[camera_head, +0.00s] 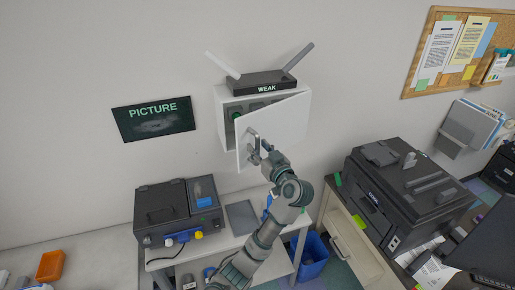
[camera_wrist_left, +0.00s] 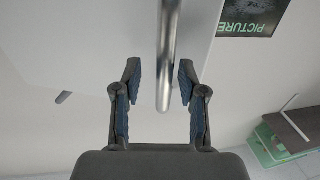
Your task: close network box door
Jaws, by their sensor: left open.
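The white network box (camera_head: 221,112) is mounted on the wall. Its white door (camera_head: 285,122) stands partly open, with its free edge on the left and a gap showing dark devices and a green spot inside. A metal bar handle (camera_head: 252,141) is near that edge. My left gripper (camera_head: 262,151) is at the handle. In the left wrist view, my left gripper (camera_wrist_left: 160,68) is open, with the handle (camera_wrist_left: 168,50) running between its two fingers and a visible gap on each side. The door (camera_wrist_left: 90,40) fills the upper left there. My right gripper is not in view.
A router (camera_head: 262,83) labelled WEAK with two antennas sits on top of the box. A dark PICTURE panel (camera_head: 153,119) hangs to the left. A small machine (camera_head: 160,210) stands below left, and a black printer (camera_head: 410,190) stands on the right. Wall beside the door is clear.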

